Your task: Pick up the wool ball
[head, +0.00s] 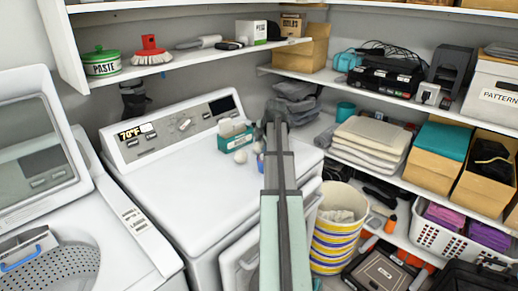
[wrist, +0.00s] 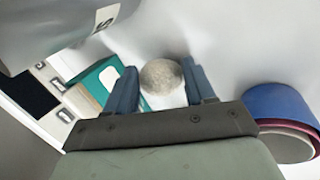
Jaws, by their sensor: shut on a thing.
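A light grey, fuzzy wool ball (wrist: 162,77) sits between the two blue-grey fingers of my gripper (wrist: 163,82) in the wrist view. The fingers are shut on it from both sides. I cannot tell whether the ball is clear of the white surface behind it. In the head view, a pale ball (head: 240,157) shows on the white machine top in front of a teal box, and a second pale spot is close to my arm. My arm hides the fingers there.
The teal box (head: 235,135) stands close by on the dryer top (head: 190,165); it also shows in the wrist view (wrist: 97,82). A blue round container (wrist: 280,110) is close on the right. A striped basket (head: 338,235) stands beside the dryer. Loaded shelves are above and right.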

